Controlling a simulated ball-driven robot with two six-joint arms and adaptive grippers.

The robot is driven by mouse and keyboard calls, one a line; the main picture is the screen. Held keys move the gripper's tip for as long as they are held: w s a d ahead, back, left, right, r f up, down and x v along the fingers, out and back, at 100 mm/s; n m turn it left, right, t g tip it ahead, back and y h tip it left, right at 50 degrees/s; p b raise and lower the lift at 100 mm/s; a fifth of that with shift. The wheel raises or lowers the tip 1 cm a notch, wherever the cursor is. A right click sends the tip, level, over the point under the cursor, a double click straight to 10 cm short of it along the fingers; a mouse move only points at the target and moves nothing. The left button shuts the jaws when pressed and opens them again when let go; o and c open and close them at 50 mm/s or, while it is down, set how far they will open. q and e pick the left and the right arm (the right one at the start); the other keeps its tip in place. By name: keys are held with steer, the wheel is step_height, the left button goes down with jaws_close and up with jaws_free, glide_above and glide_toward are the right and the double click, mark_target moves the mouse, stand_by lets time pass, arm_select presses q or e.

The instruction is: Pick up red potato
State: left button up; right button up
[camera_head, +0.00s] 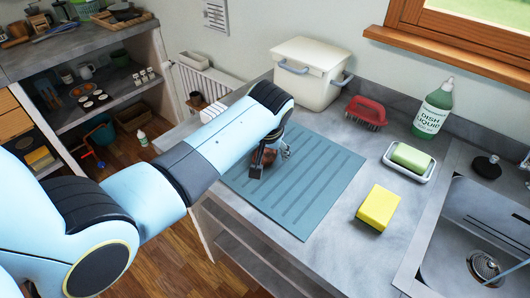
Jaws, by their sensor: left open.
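The red potato (268,157) is a small reddish-brown lump on the blue-grey ribbed mat (318,178), near the mat's left part. My left gripper (270,160) reaches down over it, with its dark fingers around or just beside the potato. The gripper is open. The arm and fingers hide part of the potato, and I cannot tell whether the fingers touch it. My right gripper is not in view.
A white lidded bin (308,74), red brush (366,112), green dish liquid bottle (432,110), soap on a dish (410,158) and yellow sponge (378,207) stand around the mat. A sink (470,240) is at right. The mat's right half is clear.

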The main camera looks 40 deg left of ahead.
arm_select(q)
steer(key=shift+w+a+f, duration=0.1)
steer(key=shift+w+f, duration=0.05)
steer(key=shift+f, duration=0.35)
steer(key=c, duration=1.3)
steer(key=shift+c, duration=0.2)
steer(key=shift+r, duration=0.15)
